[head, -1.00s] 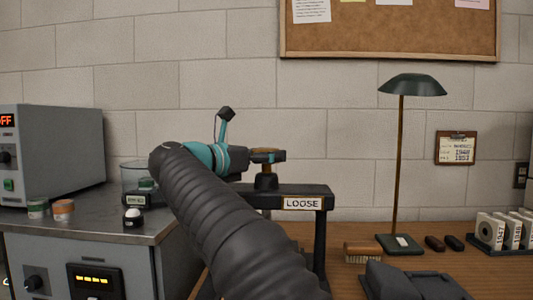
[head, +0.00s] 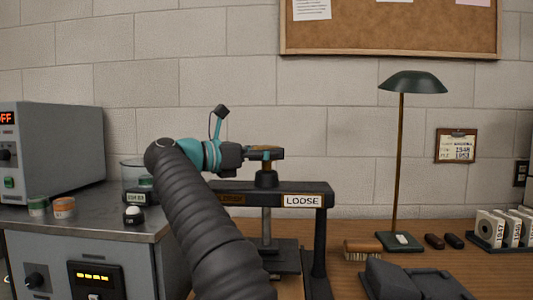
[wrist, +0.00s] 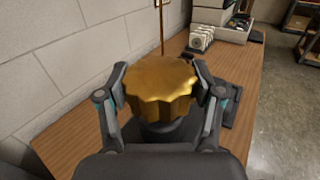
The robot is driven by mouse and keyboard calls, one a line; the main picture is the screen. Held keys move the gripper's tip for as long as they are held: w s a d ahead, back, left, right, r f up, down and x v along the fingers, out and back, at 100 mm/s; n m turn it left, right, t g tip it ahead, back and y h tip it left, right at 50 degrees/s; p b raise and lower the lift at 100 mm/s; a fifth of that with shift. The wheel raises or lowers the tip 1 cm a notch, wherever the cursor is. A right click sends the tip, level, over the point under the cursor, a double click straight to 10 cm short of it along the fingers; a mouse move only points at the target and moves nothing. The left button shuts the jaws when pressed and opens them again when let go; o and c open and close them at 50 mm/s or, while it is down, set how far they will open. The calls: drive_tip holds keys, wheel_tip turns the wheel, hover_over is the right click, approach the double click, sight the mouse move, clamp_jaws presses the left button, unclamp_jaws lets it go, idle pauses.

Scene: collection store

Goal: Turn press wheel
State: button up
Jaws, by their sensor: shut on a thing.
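The press wheel (wrist: 160,88) is a brass-coloured, scalloped knob, filling the middle of the wrist view. My gripper (wrist: 161,84) has one finger on each side of it and is shut on its rim. In the head view my gripper (head: 264,153) reaches in from the left at the top of the press, covering most of the wheel. The press (head: 322,226) is a dark frame with a crossbar, an upright screw (head: 266,227) under the wheel and a plate below. A white label (head: 302,201) on the crossbar reads "LOOSE"; a darker label to its left is unreadable.
A green desk lamp (head: 412,83), a brush (head: 362,249) and a dark grey object (head: 412,281) are right of the press on the wooden bench (head: 345,235). A metal cabinet (head: 95,228) with jars stands left. The block wall is close behind.

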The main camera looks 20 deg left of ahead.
drive_tip(key=shift+h, duration=0.3)
idle(0.5)
drive_tip(key=o, duration=1.1)
drive_tip(key=shift+o, duration=0.2)
drive_tip(key=shift+n+t+y, duration=0.9)
drive_tip(key=shift+y, duration=0.5)
